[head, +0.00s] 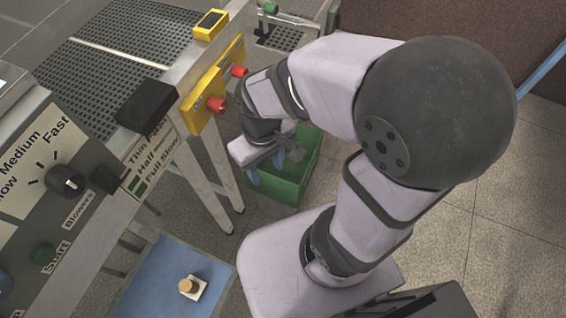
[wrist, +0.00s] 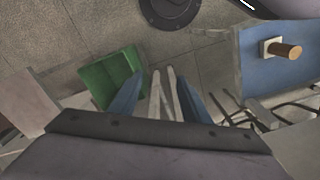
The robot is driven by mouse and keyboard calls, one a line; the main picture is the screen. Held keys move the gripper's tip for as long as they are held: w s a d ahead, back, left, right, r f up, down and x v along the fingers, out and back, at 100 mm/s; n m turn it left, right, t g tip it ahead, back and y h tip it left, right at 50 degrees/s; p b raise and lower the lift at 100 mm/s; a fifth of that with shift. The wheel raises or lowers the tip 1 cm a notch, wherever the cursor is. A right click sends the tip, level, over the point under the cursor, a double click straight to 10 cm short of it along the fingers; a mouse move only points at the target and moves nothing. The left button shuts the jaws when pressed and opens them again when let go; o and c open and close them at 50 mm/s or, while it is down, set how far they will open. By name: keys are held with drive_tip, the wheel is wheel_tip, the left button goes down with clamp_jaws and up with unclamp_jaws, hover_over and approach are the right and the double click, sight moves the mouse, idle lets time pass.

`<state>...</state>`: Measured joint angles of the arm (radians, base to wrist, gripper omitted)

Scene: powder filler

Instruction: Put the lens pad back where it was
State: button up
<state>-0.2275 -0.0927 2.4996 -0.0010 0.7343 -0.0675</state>
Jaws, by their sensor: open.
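A small white square block with a tan round knob (head: 190,287) sits on the blue tray at the bottom. It also shows upper right in the wrist view (wrist: 281,48). I cannot tell for sure whether this is the lens pad. My gripper (head: 266,167) points down beside the machine, above the green bin, well away from the block. Its two blue fingers (wrist: 158,95) are apart in the wrist view, with nothing held between them. Pale machine legs show in the gap behind them.
The green bin (head: 292,180) stands on the floor below my gripper. The blue tray (head: 150,282) has bare room around the block. The machine has a black box (head: 146,104), a yellow panel with red knobs (head: 213,82) and a yellow block with a black top (head: 210,25).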

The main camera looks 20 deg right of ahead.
drive_tip(key=d+m, duration=0.1)
drive_tip(key=d, duration=0.1)
drive_tip(key=s+d+m, duration=0.1)
drive_tip(key=d+m, duration=0.1)
drive_tip(key=d, duration=0.1)
drive_tip(key=shift+d+f, duration=0.15)
drive_tip(key=shift+d, duration=0.05)
